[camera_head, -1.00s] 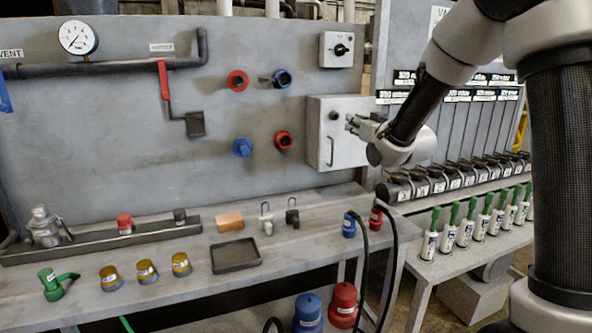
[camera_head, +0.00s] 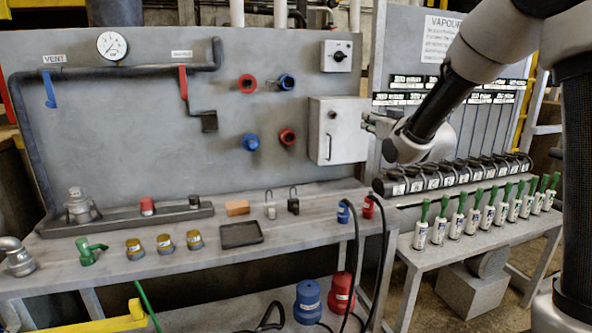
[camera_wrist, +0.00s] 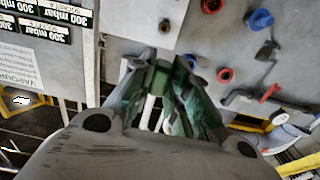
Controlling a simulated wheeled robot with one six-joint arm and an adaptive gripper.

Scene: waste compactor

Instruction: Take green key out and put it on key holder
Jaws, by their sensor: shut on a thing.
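My gripper (camera_head: 368,121) is beside the right edge of the grey wall box (camera_head: 338,145). In the wrist view my gripper (camera_wrist: 162,75) has its fingers closed in on a small green piece (camera_wrist: 160,70), which appears to be the green key; its shape is mostly hidden by the fingers. The box has a black round lock or knob (camera_head: 332,115) and a handle. A row of black numbered holders (camera_head: 433,180) stands on a ledge right of the box. In front of it stand several white bodies with green handles (camera_head: 457,222). I cannot tell which is the key holder.
The grey panel carries red and blue fittings (camera_head: 247,84) and a switch box (camera_head: 337,56). The bench (camera_head: 290,230) holds a black tray (camera_head: 241,234), an orange block (camera_head: 237,208) and two padlocks. Black cables rise at its right end.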

